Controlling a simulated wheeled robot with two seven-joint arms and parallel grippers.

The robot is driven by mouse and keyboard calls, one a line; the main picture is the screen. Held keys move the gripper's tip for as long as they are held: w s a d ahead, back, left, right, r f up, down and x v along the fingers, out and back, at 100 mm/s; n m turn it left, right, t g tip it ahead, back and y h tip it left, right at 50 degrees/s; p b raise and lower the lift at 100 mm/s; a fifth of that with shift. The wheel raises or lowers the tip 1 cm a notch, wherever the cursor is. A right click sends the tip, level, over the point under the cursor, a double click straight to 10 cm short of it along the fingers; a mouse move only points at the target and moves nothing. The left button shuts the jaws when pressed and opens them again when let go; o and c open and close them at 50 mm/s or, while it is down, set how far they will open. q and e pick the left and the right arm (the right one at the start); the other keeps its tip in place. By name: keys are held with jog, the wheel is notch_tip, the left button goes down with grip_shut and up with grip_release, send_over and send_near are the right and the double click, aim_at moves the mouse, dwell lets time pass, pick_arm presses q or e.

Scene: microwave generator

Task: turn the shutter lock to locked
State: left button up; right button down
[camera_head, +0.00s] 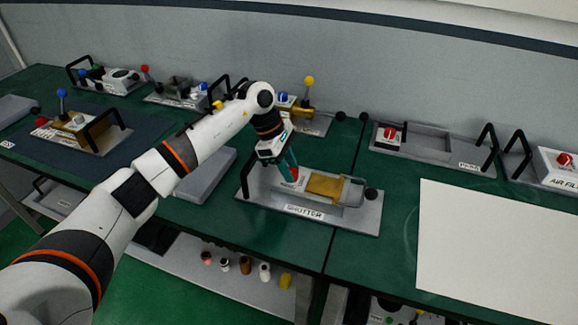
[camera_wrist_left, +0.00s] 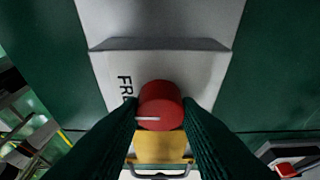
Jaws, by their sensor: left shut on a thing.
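The shutter unit (camera_head: 345,220) is a grey plate labelled SHUTTER on the green bench, with a brass-coloured block (camera_head: 326,187) and a round dark knob at its right end. Its red lock knob (camera_wrist_left: 160,98) sits on a white panel (camera_wrist_left: 106,75) in the left wrist view. A white mark on the knob points left in that view. Black letters "FR" and part of another show beside it; the rest is hidden. My left gripper (camera_head: 291,174) reaches down over the unit. Its green fingers (camera_wrist_left: 160,122) are shut on the red knob, one on each side. My right gripper is not in view.
A white sheet (camera_head: 500,245) lies on the bench at the right. Units with black handles stand along the back, including one with a red knob (camera_head: 389,134). A unit with a blue-topped lever (camera_head: 62,94) is at the left. Small bottles stand on the shelf below.

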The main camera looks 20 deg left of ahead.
pick_arm(q)
jog(key=shift+n, duration=0.3)
jog(key=n+t+b, duration=0.1)
jog(key=n, duration=0.1)
jog(key=shift+f+n+b, duration=0.1)
jog(key=shift+n+b, duration=0.2)
jog(key=shift+b, duration=0.1)
jog(key=n+t+b, duration=0.1)
jog(key=n, duration=0.1)
jog(key=n+t+y+b, duration=0.1)
jog(key=n, duration=0.2)
jog(key=shift+s+d+b, duration=0.1)
jog(key=shift+s+b, duration=0.05)
jog(key=shift+b, duration=0.2)
jog(key=n+y+b, duration=0.1)
jog(key=n+b, duration=0.1)
jog(key=n, duration=0.1)
jog(key=n+t+y+b, duration=0.1)
jog(key=n, duration=0.2)
jog(key=shift+s+d+n+b, duration=0.1)
jog(key=shift+d+n+b, duration=0.1)
jog(key=shift+n+b, duration=0.15)
jog(key=shift+n+t+y+b, duration=0.3)
jog(key=shift+n+y+b, duration=0.45)
jog(key=shift+n, duration=0.7)
jog(key=o, duration=1)
